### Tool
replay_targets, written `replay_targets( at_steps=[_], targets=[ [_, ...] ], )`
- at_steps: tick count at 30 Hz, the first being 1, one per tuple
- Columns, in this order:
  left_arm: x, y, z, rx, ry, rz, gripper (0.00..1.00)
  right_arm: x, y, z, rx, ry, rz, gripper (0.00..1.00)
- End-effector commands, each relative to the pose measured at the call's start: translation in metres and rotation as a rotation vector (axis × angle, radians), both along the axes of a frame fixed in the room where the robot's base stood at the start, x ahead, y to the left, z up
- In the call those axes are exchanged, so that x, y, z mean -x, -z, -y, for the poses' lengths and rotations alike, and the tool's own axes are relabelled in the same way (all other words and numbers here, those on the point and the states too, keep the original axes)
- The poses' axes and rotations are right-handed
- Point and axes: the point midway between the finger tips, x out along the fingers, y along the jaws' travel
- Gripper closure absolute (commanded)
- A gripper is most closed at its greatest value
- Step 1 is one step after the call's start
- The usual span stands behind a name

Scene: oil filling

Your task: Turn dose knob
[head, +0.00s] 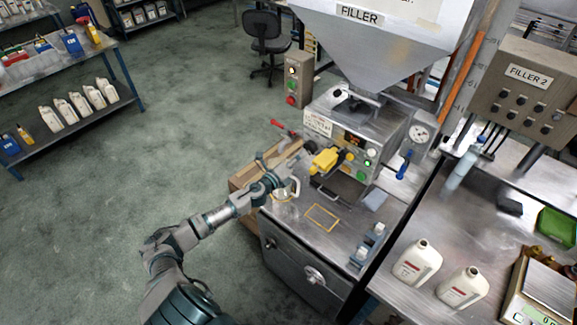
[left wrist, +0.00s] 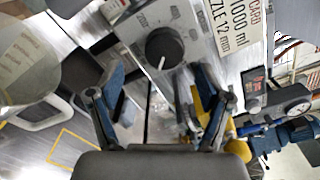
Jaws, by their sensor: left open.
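The dose knob (left wrist: 164,48) is round and black with a pale pointer line. It sits on the metal panel of the filler machine (head: 362,122), beside printed scale marks, in the left wrist view. I cannot make the knob out in the head view. My left gripper (left wrist: 160,78) is open, with one finger to each side below the knob in the picture; nothing is between the fingers and they appear apart from the knob. In the head view my left gripper (head: 286,178) is at the machine's left front. My right gripper is not in view.
A clear measuring jug (left wrist: 28,62) stands close to the left finger. A yellow part (head: 326,160) of the machine is near the right finger. White bottles (head: 416,262) and a scale (head: 545,290) stand on the right bench.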

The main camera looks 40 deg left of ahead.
Motion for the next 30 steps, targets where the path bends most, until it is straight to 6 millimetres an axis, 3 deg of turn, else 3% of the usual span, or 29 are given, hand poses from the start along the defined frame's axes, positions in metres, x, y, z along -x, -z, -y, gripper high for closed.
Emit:
replay_targets(
  at_steps=[6,12,30],
  targets=[
    [0.038,0.003,-0.004,0.001,0.000,-0.005,0.22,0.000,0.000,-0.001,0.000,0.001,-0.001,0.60],
    [0.055,0.003,-0.006,0.001,0.000,-0.005,0.22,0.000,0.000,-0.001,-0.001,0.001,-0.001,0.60],
    [0.058,0.002,-0.006,0.000,0.000,-0.002,0.22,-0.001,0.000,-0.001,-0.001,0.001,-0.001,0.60]
  ],
)
